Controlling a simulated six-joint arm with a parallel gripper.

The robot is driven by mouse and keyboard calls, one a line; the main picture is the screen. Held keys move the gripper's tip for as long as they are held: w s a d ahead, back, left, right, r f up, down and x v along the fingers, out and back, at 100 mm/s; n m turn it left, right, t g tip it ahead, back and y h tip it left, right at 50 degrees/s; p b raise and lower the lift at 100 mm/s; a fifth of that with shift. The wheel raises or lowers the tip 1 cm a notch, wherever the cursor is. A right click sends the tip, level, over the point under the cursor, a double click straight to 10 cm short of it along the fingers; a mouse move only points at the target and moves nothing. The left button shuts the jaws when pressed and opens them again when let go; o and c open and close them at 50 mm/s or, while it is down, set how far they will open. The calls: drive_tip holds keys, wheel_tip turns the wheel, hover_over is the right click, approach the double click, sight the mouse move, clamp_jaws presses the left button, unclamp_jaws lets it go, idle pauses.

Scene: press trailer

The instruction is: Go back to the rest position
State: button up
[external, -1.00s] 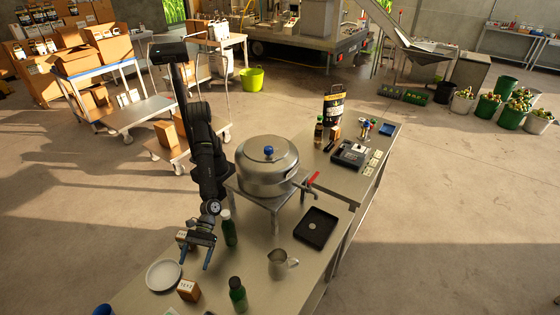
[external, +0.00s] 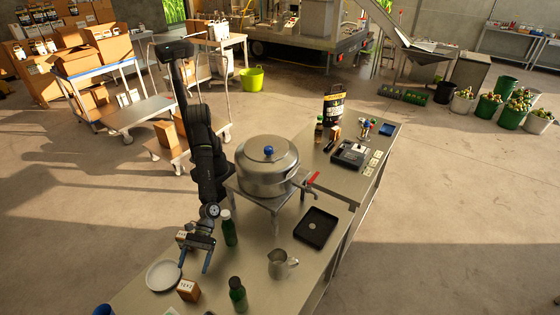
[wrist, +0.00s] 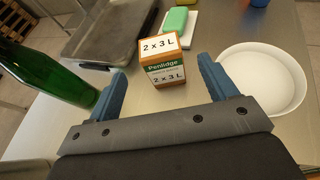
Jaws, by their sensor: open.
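My gripper (external: 194,258) hangs above the near left part of the metal table (external: 250,255). In the wrist view its blue fingers (wrist: 160,88) are spread apart with nothing between them. A small brown box with a white label reading "2 x 3 L" (wrist: 162,62) stands just beyond the fingertips, apart from them. It also shows in the external view (external: 188,291). A white plate (external: 163,275) lies left of the box in the external view and beside the right finger in the wrist view (wrist: 264,78).
Green bottles (external: 229,229) (external: 238,295) stand close to the gripper. A steel pot with a red-handled tap (external: 268,168) stands on a stool. A metal jug (external: 281,264) and black tray (external: 316,228) are to the right. A second box (external: 181,237) is partly hidden behind the arm.

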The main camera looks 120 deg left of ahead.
sight(184, 289)
drive_tip(key=x, duration=0.8)
drive_tip(key=shift+d+f, duration=0.15)
drive_tip(key=shift+f, duration=0.05)
drive_tip(key=shift+r, duration=1)
drive_tip(key=shift+f, duration=0.1)
